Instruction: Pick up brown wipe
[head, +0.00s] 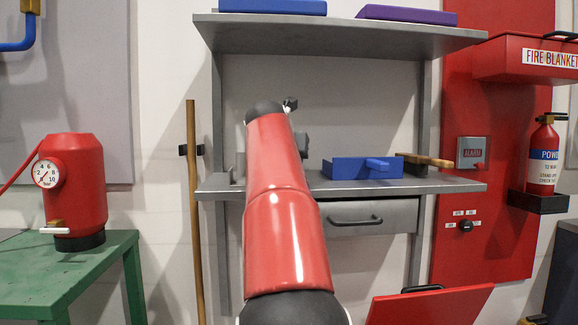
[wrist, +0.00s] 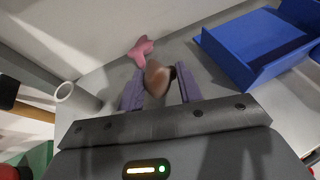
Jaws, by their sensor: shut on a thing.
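The brown wipe (wrist: 155,79) is a small, rounded, crumpled piece between the two purple-grey fingers of my gripper (wrist: 159,90) in the wrist view. My gripper is shut on it, above the grey shelf surface. In the head view my red arm hides the wipe and most of the gripper.
A pink crumpled piece (wrist: 140,51) lies just beyond the fingers. A blue open bin (head: 345,169) stands to the right on the workbench shelf (head: 440,186), with a wooden-handled tool (head: 427,160) beside it. A grey tube (wrist: 76,97) stands at left. An upper shelf (head: 350,34) overhangs.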

